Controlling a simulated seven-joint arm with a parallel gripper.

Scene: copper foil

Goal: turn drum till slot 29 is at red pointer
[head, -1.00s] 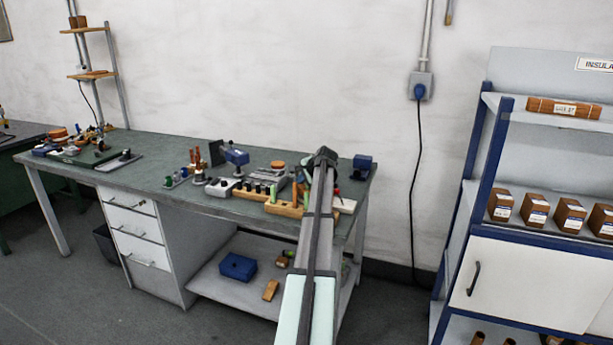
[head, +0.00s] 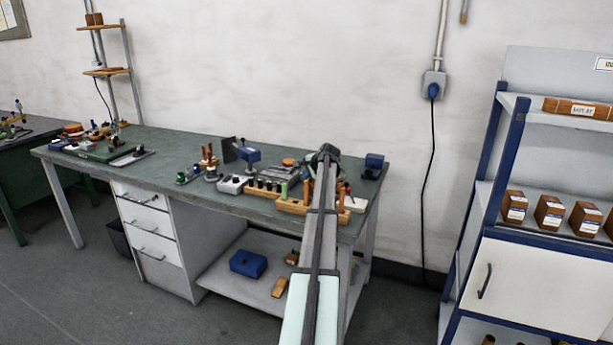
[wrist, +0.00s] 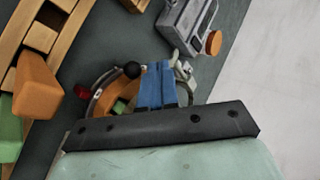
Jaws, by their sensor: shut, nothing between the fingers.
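In the wrist view, a round orange-brown part with a grey rim (wrist: 118,97), seemingly the drum, lies partly under my gripper. A small red piece (wrist: 82,92), possibly the red pointer, sits at its left edge. A black ball knob (wrist: 132,69) stands at its upper rim. My gripper (wrist: 158,66) has its blue fingers together, empty, over the right part of the drum. Whether they touch it I cannot tell. No slot numbers are readable. In the head view my arm hides the drum.
In the wrist view, a grey device (wrist: 184,24) with an orange knob (wrist: 213,42) lies beyond the fingers. A wooden rack (wrist: 35,38) with orange and green blocks is at left. In the head view, the green bench top (head: 150,160) carries several tools; a blue-framed shelf (head: 500,150) stands right.

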